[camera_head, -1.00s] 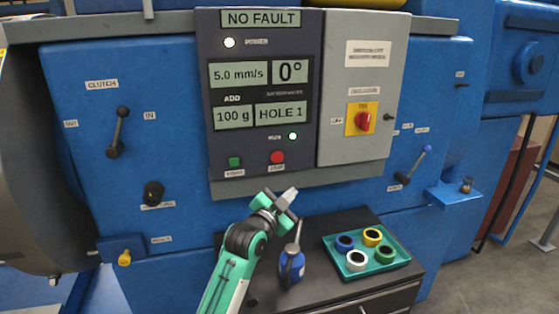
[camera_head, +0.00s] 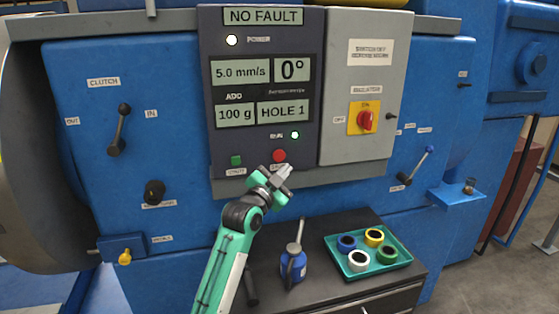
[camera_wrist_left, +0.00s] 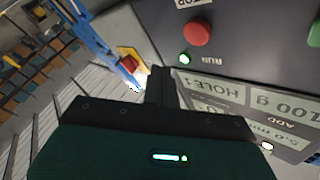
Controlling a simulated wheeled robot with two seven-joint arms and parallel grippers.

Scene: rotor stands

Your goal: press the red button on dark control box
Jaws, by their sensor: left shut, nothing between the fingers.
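The dark control box (camera_head: 262,60) is fixed to the blue machine and carries displays, lights and buttons. Its red button (camera_head: 279,156) is at the lower right of the panel; it also shows large near the top of the left wrist view (camera_wrist_left: 197,32). A green button (camera_head: 236,160) is to its left. My left gripper (camera_head: 285,172) is shut and empty, its tip just below the red button in the head view. In the left wrist view its fingers (camera_wrist_left: 160,80) point toward the panel. I cannot tell the exact gap to the button. My right gripper is not in view.
A grey box with a red rotary switch (camera_head: 366,120) adjoins the panel's right side. Below, a dark cabinet top holds a blue oil can (camera_head: 293,265) and a teal tray (camera_head: 403,256) of coloured rings. Levers stick out of the blue machine on both sides.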

